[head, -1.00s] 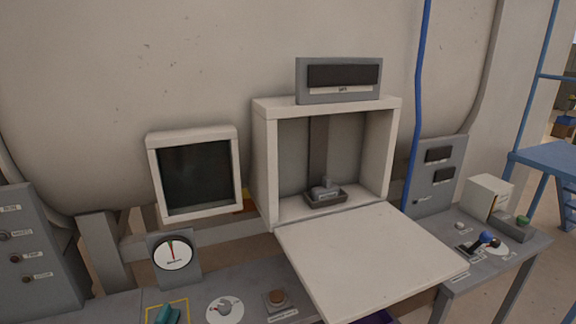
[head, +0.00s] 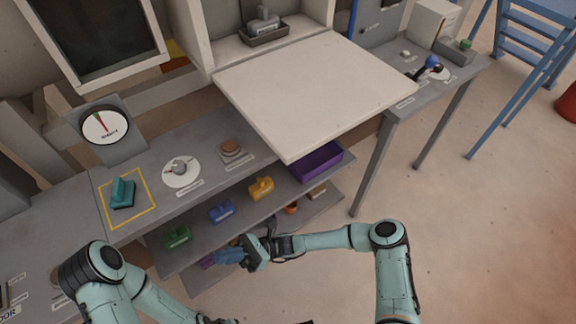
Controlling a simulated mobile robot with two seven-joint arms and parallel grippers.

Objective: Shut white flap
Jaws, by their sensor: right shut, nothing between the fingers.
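The white flap (head: 318,90) is open and sticks out toward me from the front lower edge of the white box (head: 205,45). The flap lies roughly level above the worktop. A grey block (head: 263,20) sits in a dark tray (head: 265,35) inside the box. My right gripper (head: 228,256) is shut and empty, below and left of the flap and clear of it, in front of the lower shelves. My left arm shows at the lower left, but its gripper is out of view.
The grey worktop (head: 148,163) carries a teal block (head: 122,193), a round dial (head: 106,125) and a knob on a white disc (head: 181,171). Coloured blocks and a purple bin (head: 316,162) are on the shelf below. Open floor lies at the right.

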